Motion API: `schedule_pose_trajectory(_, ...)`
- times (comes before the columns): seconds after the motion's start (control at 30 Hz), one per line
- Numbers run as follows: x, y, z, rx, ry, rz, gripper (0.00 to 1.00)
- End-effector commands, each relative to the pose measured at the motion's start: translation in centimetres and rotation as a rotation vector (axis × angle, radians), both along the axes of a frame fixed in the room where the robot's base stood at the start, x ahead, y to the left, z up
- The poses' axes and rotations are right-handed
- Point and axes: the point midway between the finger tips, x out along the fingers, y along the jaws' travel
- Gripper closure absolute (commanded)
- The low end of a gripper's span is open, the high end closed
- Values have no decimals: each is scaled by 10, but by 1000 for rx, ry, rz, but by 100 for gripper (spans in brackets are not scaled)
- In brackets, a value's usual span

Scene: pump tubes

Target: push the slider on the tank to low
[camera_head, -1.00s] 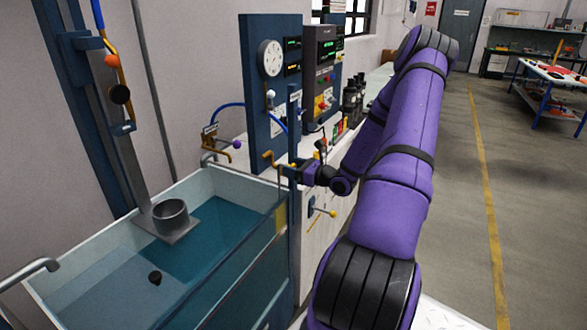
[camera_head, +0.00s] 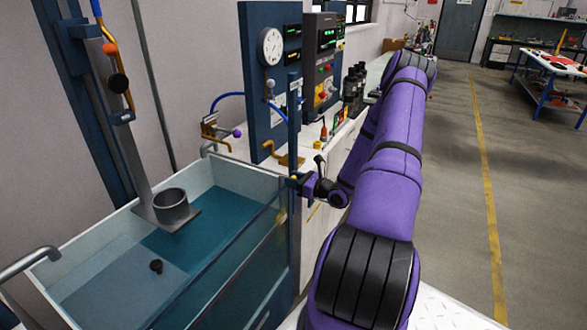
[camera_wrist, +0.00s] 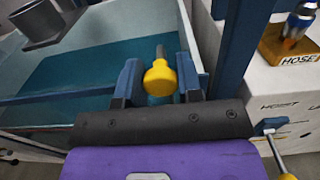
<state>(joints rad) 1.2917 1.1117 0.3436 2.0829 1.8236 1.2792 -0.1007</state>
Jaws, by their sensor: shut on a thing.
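The tank (camera_head: 235,166) is an open, water-filled trough with clear walls at the left; its rim also shows in the wrist view (camera_wrist: 180,20). A yellow knob on a short grey stem (camera_wrist: 160,78), which looks like the slider's handle, is at the tank's corner. My gripper (camera_wrist: 160,82) is shut on this knob, with one blue finger at each side. In the head view, my gripper (camera_head: 297,182) is at the tank's right corner by the blue post, and the knob is mostly hidden. I cannot read a low mark.
A grey cup (camera_head: 171,207) stands on a plate over the tank. A blue post (camera_head: 294,115) rises close beside my gripper. A second yellow-knobbed lever (camera_wrist: 276,150) sits under a HOIST label. The bench (camera_head: 345,145) holds a gauge panel (camera_head: 262,100) and bottles.

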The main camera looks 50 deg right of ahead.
Motion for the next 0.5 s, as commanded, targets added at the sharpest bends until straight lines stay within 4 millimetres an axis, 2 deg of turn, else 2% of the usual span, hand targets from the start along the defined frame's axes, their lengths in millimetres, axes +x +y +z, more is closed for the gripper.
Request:
schedule_pose_trajectory(0.13, 0, 0, -12, -1, 1, 0, 100)
schedule_pose_trajectory(0.43, -1, 0, -15, 0, 6, -1, 100)
schedule_pose_trajectory(0.47, -1, 0, -15, 1, 7, -1, 64)
schedule_pose_trajectory(0.5, -1, 0, -15, 0, 8, -1, 55)
